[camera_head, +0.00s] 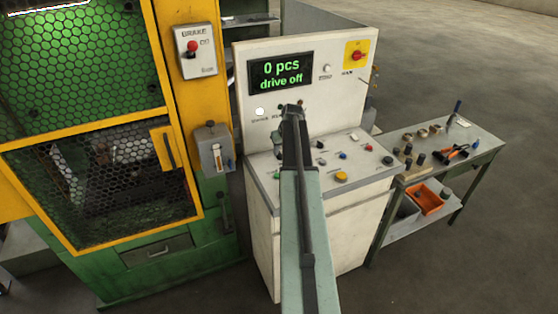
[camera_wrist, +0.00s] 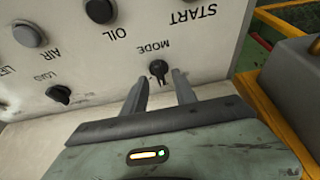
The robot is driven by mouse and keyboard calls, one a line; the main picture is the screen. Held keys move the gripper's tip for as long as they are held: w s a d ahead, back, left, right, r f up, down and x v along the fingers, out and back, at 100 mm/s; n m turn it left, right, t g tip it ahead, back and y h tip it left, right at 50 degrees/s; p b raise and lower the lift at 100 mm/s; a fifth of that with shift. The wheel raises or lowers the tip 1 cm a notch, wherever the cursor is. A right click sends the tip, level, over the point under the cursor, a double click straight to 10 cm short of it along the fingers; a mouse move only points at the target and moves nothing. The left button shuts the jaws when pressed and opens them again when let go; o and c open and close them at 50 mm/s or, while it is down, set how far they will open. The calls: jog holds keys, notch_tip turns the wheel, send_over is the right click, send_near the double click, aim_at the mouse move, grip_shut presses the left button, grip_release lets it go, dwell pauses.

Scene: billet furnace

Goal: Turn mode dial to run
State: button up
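In the wrist view, the mode dial (camera_wrist: 158,68) is a small black knob on the pale panel, with the word MODE beside it, upside down. My gripper (camera_wrist: 160,79) is open, with its two dark fingers pointing at the panel. The dial shows between the fingertips, with gaps on both sides, and neither finger visibly touches it. I cannot tell the dial's setting. In the camera_head view, my gripper (camera_head: 292,108) is at the console's panel and its fingers are not clear; my arm blocks that part. The display (camera_head: 281,73) reads "0 pcs" and "drive off".
Other controls share the panel: a load knob (camera_wrist: 59,94), an air button (camera_wrist: 27,34) and an oil button (camera_wrist: 100,10). The console's sloped desk (camera_head: 372,174) holds several buttons below. A caged green machine (camera_head: 160,262) stands left, a tool table (camera_head: 478,143) right.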

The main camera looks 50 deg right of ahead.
jog(key=shift+b+x, duration=0.3)
jog(key=shift+x, duration=0.6)
jog(key=shift+r, duration=0.1)
